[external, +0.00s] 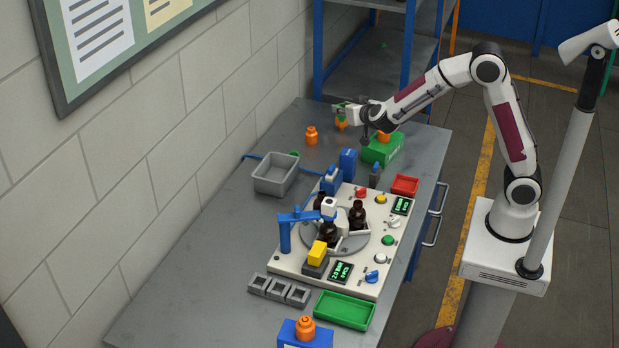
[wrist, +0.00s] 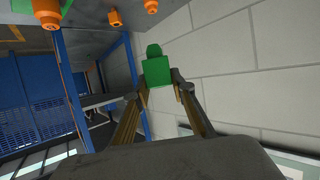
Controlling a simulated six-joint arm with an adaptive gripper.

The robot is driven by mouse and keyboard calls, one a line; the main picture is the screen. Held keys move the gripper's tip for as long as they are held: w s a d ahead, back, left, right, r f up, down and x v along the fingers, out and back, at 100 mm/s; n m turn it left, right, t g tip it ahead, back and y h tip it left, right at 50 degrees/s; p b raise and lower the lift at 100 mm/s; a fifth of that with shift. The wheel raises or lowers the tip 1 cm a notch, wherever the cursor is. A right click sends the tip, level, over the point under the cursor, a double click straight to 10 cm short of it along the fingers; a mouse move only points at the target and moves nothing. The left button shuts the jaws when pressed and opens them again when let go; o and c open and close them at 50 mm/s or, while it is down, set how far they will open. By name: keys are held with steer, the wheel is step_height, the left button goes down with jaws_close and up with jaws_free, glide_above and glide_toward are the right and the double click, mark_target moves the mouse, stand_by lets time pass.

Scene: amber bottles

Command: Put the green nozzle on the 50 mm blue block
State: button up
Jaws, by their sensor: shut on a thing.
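My gripper (wrist: 158,82) is shut on a green nozzle (wrist: 155,70), a blocky body with a narrower top, held between the two fingertips. In the external view my gripper (external: 345,110) is above the far end of the bench, and the green nozzle shows small there (external: 339,104). Blue blocks stand well away from it: a large one (external: 305,340) at the near edge with an orange nozzle (external: 305,327) on top, and smaller upright blue pieces (external: 348,162) behind the machine. I cannot read which is 50 mm.
A green block (external: 382,152) with an orange piece on top stands just below my arm. Other orange pieces (external: 311,135) stand near the gripper. A grey bin (external: 275,174), the bottle machine (external: 335,235), a red tray (external: 405,185) and a green tray (external: 344,310) fill the bench.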

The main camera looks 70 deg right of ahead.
steer(key=s+f, duration=0.2)
steer(key=shift+s+d, duration=0.3)
glide_above(350, 154)
steer(key=shift+f, duration=3.1)
steer(key=shift+f, duration=1.9)
steer(key=shift+f, duration=0.15)
steer(key=o, duration=1)
